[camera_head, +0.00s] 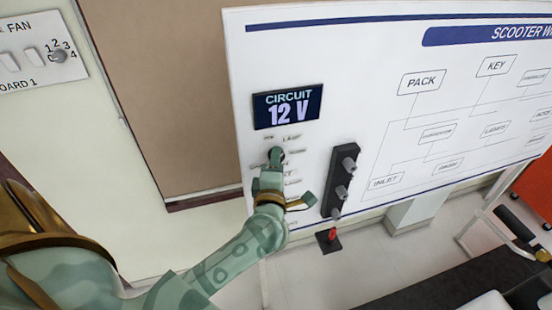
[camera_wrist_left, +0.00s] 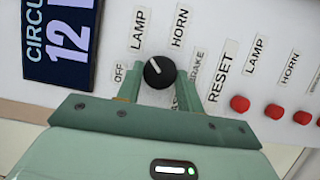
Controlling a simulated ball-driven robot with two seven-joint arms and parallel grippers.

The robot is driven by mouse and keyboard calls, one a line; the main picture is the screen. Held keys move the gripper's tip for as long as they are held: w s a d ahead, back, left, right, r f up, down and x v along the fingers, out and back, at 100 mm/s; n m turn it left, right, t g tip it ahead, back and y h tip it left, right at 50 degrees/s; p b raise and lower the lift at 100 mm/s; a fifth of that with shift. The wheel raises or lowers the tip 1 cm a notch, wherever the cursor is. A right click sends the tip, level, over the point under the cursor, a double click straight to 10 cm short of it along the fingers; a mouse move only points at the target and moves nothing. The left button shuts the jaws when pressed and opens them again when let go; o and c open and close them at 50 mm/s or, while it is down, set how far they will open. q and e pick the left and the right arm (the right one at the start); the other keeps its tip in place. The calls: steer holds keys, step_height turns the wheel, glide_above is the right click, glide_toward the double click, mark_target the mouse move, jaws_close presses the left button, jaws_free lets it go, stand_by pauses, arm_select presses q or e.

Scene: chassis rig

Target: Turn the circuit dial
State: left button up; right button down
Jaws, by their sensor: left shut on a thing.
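The circuit dial (camera_wrist_left: 159,72) is a round black knob with a white pointer mark, on the white panel. In the left wrist view its mark points to the upper left, roughly toward the LAMP label (camera_wrist_left: 139,30). OFF (camera_wrist_left: 120,73), HORN (camera_wrist_left: 180,27) and BRAKE labels are around it, one partly hidden. My left gripper (camera_wrist_left: 162,80) is shut on the dial, one finger on each side. In the head view the left gripper (camera_head: 273,166) reaches the panel below the display (camera_head: 287,106), which reads CIRCUIT 12 V. My right gripper is not in view.
A RESET label (camera_wrist_left: 222,72) and several red buttons (camera_wrist_left: 274,111) are right of the dial. A black socket strip (camera_head: 341,180) is on the panel right of my gripper. The scooter wiring diagram (camera_head: 450,110) fills the panel's right side. A fan board (camera_head: 38,52) is at far left.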

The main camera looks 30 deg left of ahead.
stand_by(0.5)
arm_select(q)
steer(key=o, duration=1)
steer(key=shift+w, duration=0.1)
steer(key=v, duration=1.6)
